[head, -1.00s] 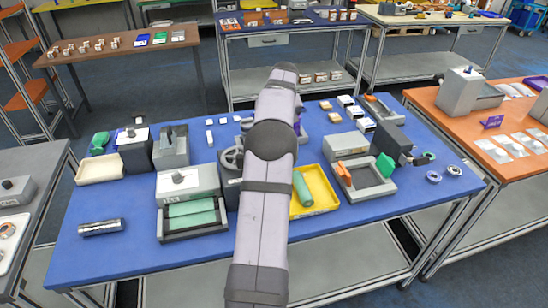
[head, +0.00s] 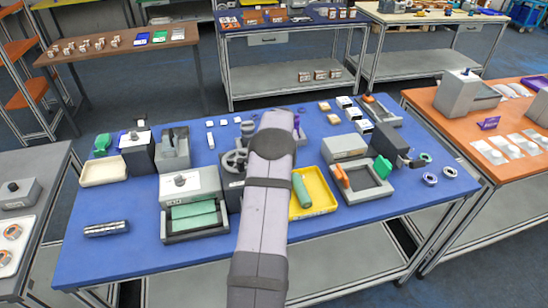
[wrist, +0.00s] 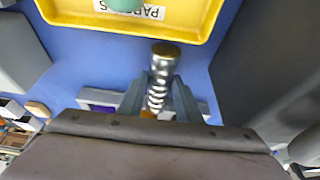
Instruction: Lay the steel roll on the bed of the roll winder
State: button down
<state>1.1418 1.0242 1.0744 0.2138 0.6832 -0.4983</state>
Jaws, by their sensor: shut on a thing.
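My gripper (wrist: 160,98) is shut on a shiny steel roll (wrist: 157,75) with a brownish round end, in the wrist view. The roll points towards the yellow tray and is clear of it in the picture. In the head view my arm hides the gripper and roll. Another shiny metal cylinder (head: 107,228) lies at the table's left front. A grey machine with two green rollers in its bed (head: 194,216) stands left of my arm. Beside it is a dark unit with a spoked wheel (head: 234,161). I cannot tell for sure which is the roll winder.
The yellow tray (head: 322,207) holds a green roll (head: 301,190). A grey open-framed device (head: 368,194) with an orange handle stands to its right. A cream tray (head: 103,171) and grey boxes stand at the back left. The blue table's (head: 110,265) front left is mostly clear.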

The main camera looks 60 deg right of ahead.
jog(key=shift+f, duration=0.35)
jog(key=shift+f, duration=0.2)
jog(key=c, duration=1.3)
grip_release()
jog(key=shift+o, duration=0.5)
jog(key=b+v, duration=0.3)
jog(key=v, duration=0.9)
jog(key=shift+r+b, duration=0.15)
jog(key=shift+b, duration=0.2)
